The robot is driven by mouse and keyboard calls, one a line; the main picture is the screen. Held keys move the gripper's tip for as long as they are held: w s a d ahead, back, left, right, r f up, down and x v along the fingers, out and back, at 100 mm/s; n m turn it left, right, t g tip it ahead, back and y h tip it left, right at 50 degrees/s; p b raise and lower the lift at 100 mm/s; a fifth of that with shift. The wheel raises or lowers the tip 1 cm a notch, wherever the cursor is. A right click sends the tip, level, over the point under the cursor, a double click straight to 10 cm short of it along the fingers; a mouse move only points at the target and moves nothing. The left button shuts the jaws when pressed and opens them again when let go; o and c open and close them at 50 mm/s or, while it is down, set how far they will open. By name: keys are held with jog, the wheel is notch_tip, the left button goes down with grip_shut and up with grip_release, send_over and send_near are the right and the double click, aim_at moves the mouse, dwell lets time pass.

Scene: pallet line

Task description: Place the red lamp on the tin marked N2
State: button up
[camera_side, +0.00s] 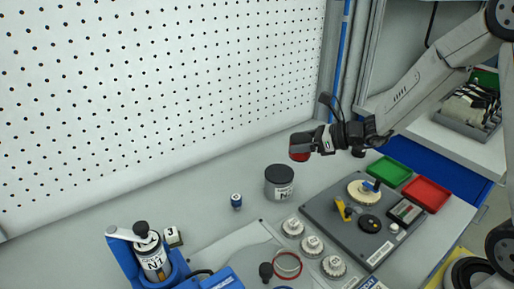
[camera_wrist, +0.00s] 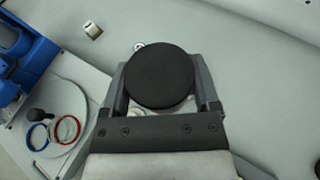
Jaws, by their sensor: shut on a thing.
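My gripper (camera_side: 309,147) is shut on the red lamp (camera_side: 299,155), which shows a dark top and a red lower part in the side view. It hangs in the air, above and a little right of the tin marked N2 (camera_side: 280,183), a dark tin with a white label standing upright on the bench. A clear gap shows between lamp and tin. In the wrist view the lamp's round black top (camera_wrist: 158,78) sits between the two fingers and hides what lies below it; its red part does not show there. The tin cannot be made out in that view.
A tin marked N1 (camera_side: 153,262) stands in a blue holder (camera_side: 124,256). A small blue-and-white bottle (camera_side: 236,201) stands left of the N2 tin. White-capped jars (camera_side: 311,245) and a dark board (camera_side: 333,217) with parts lie to the front and right.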

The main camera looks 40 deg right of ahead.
jog(key=w+f, duration=0.6)
jog(key=shift+w+f, duration=0.15)
jog(key=shift+w, duration=0.15)
jog(key=shift+w+f, duration=0.25)
jog(key=shift+f, duration=1.6)
jog(key=shift+f, duration=0.15)
jog(key=o, duration=1.1)
